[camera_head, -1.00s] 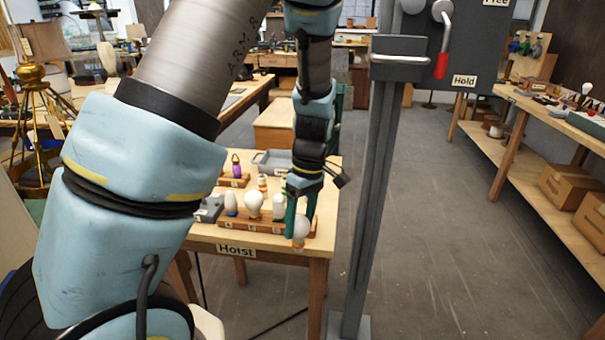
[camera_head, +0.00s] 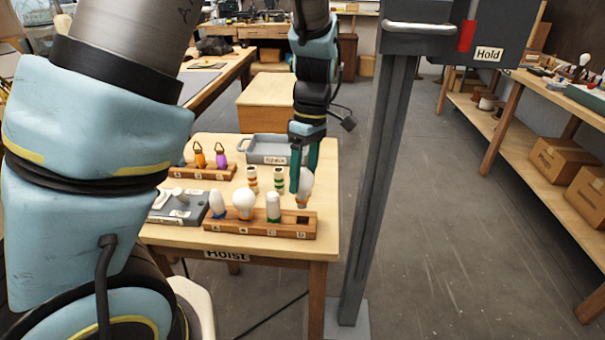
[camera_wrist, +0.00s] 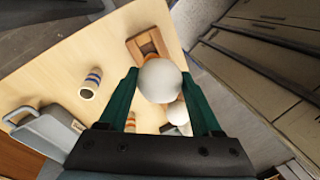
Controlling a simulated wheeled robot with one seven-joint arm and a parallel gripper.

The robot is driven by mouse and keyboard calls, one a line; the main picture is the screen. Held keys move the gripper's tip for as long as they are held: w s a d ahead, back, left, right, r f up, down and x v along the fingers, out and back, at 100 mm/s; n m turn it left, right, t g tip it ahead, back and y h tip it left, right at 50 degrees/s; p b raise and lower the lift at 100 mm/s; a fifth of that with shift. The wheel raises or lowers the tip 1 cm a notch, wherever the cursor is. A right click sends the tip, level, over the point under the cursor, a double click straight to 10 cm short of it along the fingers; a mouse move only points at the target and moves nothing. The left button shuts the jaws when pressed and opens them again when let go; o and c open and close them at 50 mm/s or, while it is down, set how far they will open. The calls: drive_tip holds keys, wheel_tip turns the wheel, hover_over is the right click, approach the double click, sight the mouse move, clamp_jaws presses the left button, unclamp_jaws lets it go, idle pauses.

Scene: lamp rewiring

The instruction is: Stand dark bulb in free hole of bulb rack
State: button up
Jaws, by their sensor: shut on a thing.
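My gripper (camera_head: 303,178) is shut on a round, pale grey-white bulb (camera_head: 306,187) with an orange base, held upright with the base down. In the wrist view the bulb (camera_wrist: 160,81) sits between the green fingers (camera_wrist: 160,100) and covers part of the rack. The wooden bulb rack (camera_head: 260,226) stands at the table's front edge. Three bulbs stand in it: a slim white one with a blue base (camera_head: 217,204), a round white one (camera_head: 243,202) and a tubular one with a green base (camera_head: 273,207). Its right-end hole (camera_head: 303,220) is empty, just below the held bulb's base; the exact gap is unclear.
Behind the rack are two striped cylinders (camera_head: 252,180), a grey tray (camera_head: 268,148) and a second wooden rack (camera_head: 205,171) with orange and purple items. A grey switch box (camera_head: 178,207) stands left. A grey post (camera_head: 380,190) rises right of the table.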

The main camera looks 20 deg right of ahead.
sight(303, 198)
drive_tip(key=shift+f+b, duration=1.65)
drive_tip(key=shift+f, duration=0.1)
drive_tip(key=shift+f+b, duration=0.55)
drive_tip(key=shift+f, duration=0.7)
drive_tip(key=shift+f, duration=0.2)
drive_tip(key=o, duration=1.3)
drive_tip(key=shift+r, duration=0.1)
